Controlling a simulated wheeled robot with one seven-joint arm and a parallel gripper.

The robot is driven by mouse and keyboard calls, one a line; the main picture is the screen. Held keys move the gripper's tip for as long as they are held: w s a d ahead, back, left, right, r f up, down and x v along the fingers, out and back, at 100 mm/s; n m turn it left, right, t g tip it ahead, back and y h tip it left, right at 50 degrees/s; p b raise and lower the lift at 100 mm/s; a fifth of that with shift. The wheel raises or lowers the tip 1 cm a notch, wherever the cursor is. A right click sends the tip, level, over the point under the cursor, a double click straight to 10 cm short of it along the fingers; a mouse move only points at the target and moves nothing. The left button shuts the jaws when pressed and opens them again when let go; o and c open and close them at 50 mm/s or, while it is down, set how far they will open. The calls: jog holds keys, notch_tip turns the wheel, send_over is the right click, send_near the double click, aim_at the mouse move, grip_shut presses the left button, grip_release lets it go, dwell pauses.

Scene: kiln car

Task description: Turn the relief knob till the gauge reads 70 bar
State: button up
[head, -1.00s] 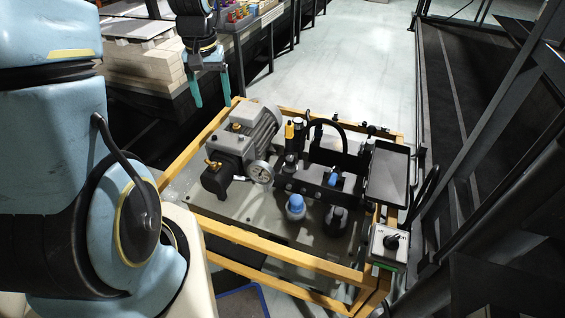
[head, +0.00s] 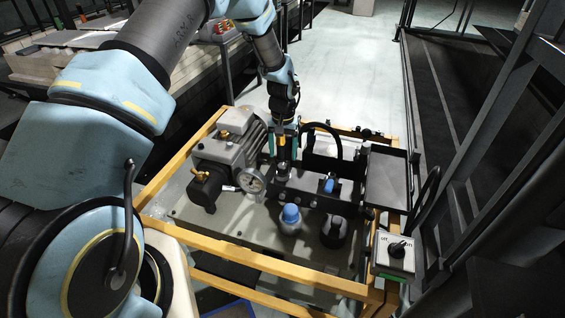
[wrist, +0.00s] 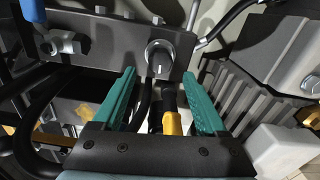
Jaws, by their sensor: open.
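The gauge (head: 252,181) is a small round white dial beside the grey motor and pump in the head view; its reading is too small to make out. My gripper (head: 283,140) points down over the valve block (head: 300,190), its teal fingers on either side of an upright black and yellow part (head: 282,151). In the wrist view, my open gripper (wrist: 168,100) has this yellow and black part (wrist: 172,122) between its fingers, with gaps visible. A round dark knob (wrist: 160,57) sits on the block beyond the fingertips. I cannot tell which of the two is the relief knob.
A yellow frame (head: 262,243) surrounds the unit. A black hose (head: 322,126) arches behind the block. Blue-topped parts (head: 290,213), a black tray (head: 388,178) and a switch box (head: 395,258) stand nearby. Pale floor (head: 345,60) is clear behind.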

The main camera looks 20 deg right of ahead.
aim_at(283, 166)
jog(key=shift+f, duration=2.6)
grip_shut()
